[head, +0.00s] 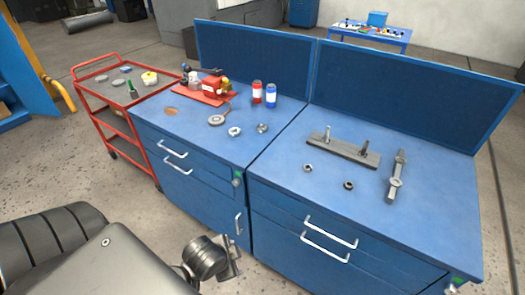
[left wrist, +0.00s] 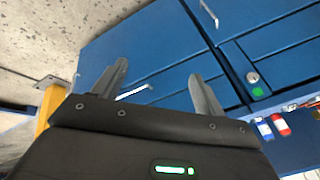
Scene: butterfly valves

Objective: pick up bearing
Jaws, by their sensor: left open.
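Several small metal round parts lie on the blue workbench tops in the head view. A flat ring-shaped part (head: 217,120) lies on the left bench, with a shiny ring (head: 234,132) and another small metal part (head: 262,128) to its right. I cannot tell for sure which one is the bearing. My left gripper (left wrist: 157,72) is open and empty in the left wrist view, its two fingers apart in front of the blue drawer fronts. In the head view my left arm is low in front of the benches, well away from these parts. My right gripper is not in view.
A red tool (head: 211,88) and red and blue bottles (head: 257,92) stand behind the parts. The right bench holds a grey plate with upright pins (head: 343,150), two small nuts, and a metal shaft (head: 396,175). A red cart (head: 113,96) stands left. Drawer handles protrude in front.

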